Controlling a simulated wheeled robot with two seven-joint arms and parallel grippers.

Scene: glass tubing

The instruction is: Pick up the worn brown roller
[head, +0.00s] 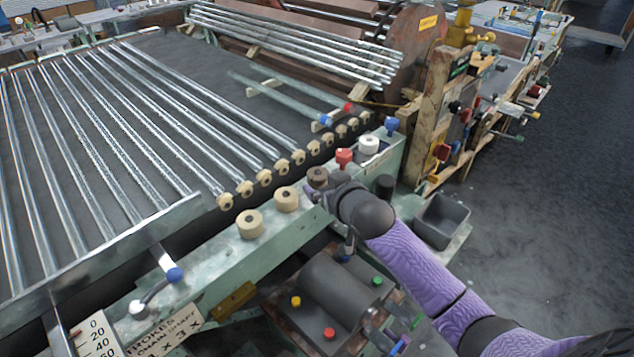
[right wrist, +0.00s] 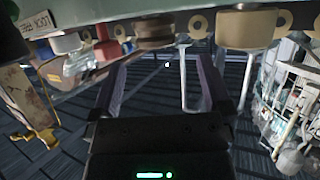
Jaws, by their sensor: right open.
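The worn brown roller (head: 317,176) stands on the pale green rail, to the right of two cream rollers in the head view. My right gripper (head: 321,194) is close beside it on the near side; its own wrist hides part of the fingers. In the right wrist view the brown roller (right wrist: 155,29) shows at the top, just beyond the tips of the two open fingers of my right gripper (right wrist: 163,62). Nothing shows between the fingers. I cannot tell whether a fingertip touches the roller. My left gripper is not in view.
Cream rollers (head: 250,224) (head: 287,199) stand left along the rail (head: 205,262). A red piece (head: 344,157), a white roller (head: 369,145) and a blue piece (head: 391,125) stand to the right. A grey bin (head: 441,220) and a motor unit (head: 335,290) lie nearer. Glass tubes fill the left.

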